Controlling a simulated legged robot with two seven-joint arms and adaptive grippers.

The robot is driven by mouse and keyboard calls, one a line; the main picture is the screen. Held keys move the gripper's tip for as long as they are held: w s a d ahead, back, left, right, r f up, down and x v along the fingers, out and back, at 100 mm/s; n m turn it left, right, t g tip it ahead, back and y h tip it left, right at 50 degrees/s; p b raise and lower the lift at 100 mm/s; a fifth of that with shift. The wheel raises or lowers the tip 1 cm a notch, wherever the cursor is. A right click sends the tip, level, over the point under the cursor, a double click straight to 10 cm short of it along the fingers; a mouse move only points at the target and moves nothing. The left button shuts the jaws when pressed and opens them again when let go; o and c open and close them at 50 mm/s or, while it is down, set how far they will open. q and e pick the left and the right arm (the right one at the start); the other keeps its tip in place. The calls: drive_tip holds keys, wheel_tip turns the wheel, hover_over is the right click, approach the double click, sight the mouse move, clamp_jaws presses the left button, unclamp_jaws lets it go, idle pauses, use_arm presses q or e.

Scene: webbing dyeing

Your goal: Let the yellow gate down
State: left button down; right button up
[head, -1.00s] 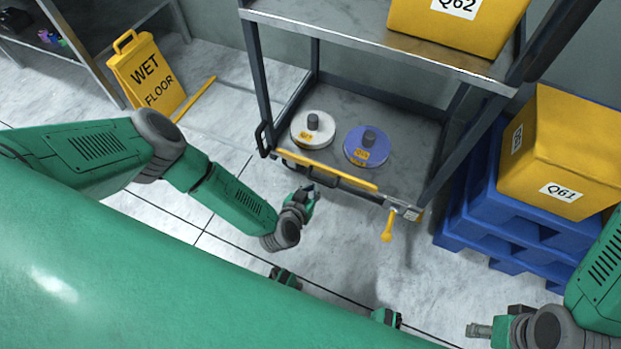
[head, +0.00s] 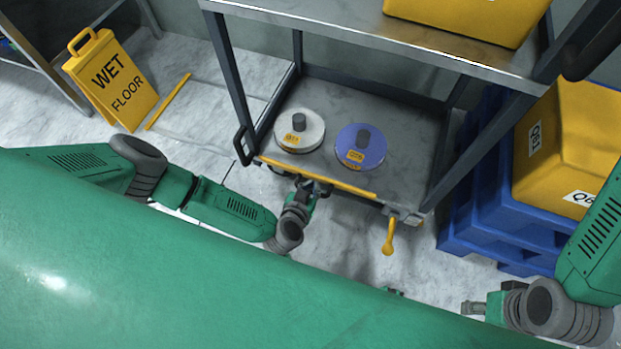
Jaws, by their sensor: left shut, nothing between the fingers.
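The yellow gate (head: 335,182) is a long yellow bar along the front edge of the cart's lower shelf, at the middle of the head view. A yellow lever (head: 388,238) hangs from the right front corner of that shelf. My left gripper (head: 313,188) is at the front of the cart, right at the bar's near side. It is shut with nothing held; whether it touches the bar I cannot tell. My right gripper (head: 473,307) is at the lower right, away from the cart; its finger state is unclear.
A white spool (head: 300,140) and a blue spool (head: 372,151) lie on the lower shelf (head: 410,130). A wet floor sign (head: 112,80) stands at left. Blue pallets (head: 477,215) with a yellow box (head: 568,135) stand close at the cart's right.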

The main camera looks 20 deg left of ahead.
use_arm(q)
drive_tip(key=shift+s+a+f+b, duration=0.15)
drive_tip(key=shift+f+b, duration=0.35)
drive_tip(key=shift+f, duration=0.45)
drive_tip(key=shift+r, duration=0.1)
use_arm(e)
drive_tip(key=shift+w+a+f, duration=0.25)
drive_tip(key=shift+a+f, duration=0.25)
drive_tip(key=shift+f, duration=0.2)
drive_tip(key=shift+d, duration=0.2)
use_arm(q)
drive_tip(key=shift+s, duration=0.1)
use_arm(e)
drive_tip(key=shift+r, duration=0.1)
